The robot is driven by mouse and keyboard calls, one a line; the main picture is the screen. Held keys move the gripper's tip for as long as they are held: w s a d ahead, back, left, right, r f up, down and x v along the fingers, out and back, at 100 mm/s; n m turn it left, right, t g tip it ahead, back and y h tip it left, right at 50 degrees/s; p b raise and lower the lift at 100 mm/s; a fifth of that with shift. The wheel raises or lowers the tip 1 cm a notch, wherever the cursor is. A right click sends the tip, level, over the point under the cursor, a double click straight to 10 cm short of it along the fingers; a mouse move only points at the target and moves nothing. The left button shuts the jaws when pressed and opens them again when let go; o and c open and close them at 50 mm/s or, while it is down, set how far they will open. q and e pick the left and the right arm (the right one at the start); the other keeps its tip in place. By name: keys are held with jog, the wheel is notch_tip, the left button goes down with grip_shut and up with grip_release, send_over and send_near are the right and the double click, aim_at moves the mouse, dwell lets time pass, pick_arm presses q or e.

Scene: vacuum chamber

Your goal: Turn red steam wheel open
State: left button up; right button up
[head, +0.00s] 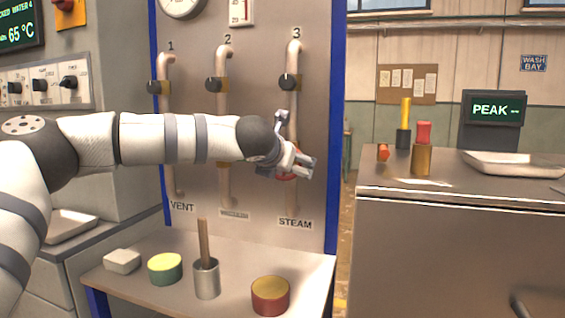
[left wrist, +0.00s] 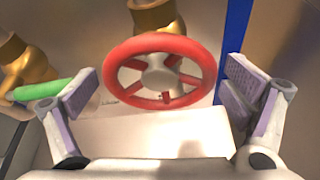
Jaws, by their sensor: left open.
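The red steam wheel (left wrist: 206,60) shows clearly in the left wrist view, with a grey hub and red spokes. It is on a brass fitting (left wrist: 152,14). My left gripper (left wrist: 165,100) is open, with one finger to the left of the wheel and one to the right. No finger visibly grips the rim. In the head view my left gripper (head: 298,163) is in front of pipe 3 above the STEAM label (head: 295,223), and it hides most of the wheel. A bit of red shows behind it. My right gripper is not in view.
A green handle (left wrist: 40,89) is left of the wheel in the left wrist view. Pipes 1 and 2 (head: 222,100) run down the panel. Below, a shelf holds a pale block (head: 122,261), a green tub (head: 165,268), a metal cup (head: 206,279) and a red-yellow tub (head: 270,295).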

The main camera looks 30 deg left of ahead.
pick_arm(q)
jog(key=v, duration=1.2)
